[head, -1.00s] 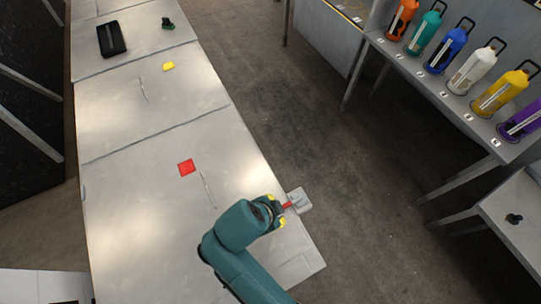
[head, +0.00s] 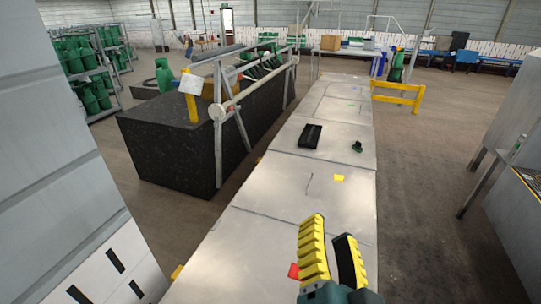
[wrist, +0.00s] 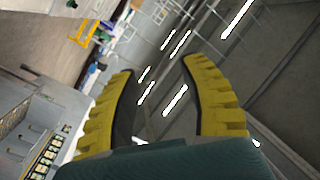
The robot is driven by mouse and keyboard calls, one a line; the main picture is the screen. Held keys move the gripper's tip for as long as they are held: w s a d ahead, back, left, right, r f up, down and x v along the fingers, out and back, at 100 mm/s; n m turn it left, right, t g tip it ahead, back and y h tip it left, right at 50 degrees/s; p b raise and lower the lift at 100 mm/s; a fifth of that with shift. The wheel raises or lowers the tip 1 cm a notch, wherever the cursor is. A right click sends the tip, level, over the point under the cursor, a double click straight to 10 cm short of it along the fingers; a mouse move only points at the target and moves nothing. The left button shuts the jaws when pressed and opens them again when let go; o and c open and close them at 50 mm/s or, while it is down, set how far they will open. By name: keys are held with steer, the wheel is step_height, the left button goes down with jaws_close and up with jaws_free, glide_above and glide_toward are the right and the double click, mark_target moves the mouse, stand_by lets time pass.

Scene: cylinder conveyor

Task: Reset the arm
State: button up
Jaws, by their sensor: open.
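My gripper (head: 332,262) has yellow ribbed fingers and points upward above the near part of the long grey table (head: 262,205) in the head view. Its fingers are apart with nothing between them. It also shows in the wrist view (wrist: 158,75), open and empty, with the ceiling and its strip lights behind it. My gripper hides part of the near tabletop and of a red square (head: 294,271) beside its left finger.
On the table lie a black tray (head: 310,136), a small dark green object (head: 357,147) and a yellow square (head: 339,178). A black conveyor block (head: 170,150) stands left of the table. A yellow barrier (head: 400,99) stands at the back right. Floor right of the table is clear.

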steer(key=s+a+r+n+t+p, duration=0.1)
steer(key=s+r+n+t+p, duration=0.1)
steer(key=r+n+p, duration=0.2)
steer(key=s+r+n+t+y+p, duration=0.1)
steer(key=r+n+p, duration=0.3)
steer(key=r+p, duration=0.6)
step_height(320, 180, up, 9)
steer(key=shift+s+a+n+t+y+p, duration=0.3)
steer(key=shift+s+a+t+p, duration=0.1)
steer(key=shift+s+t, duration=0.15)
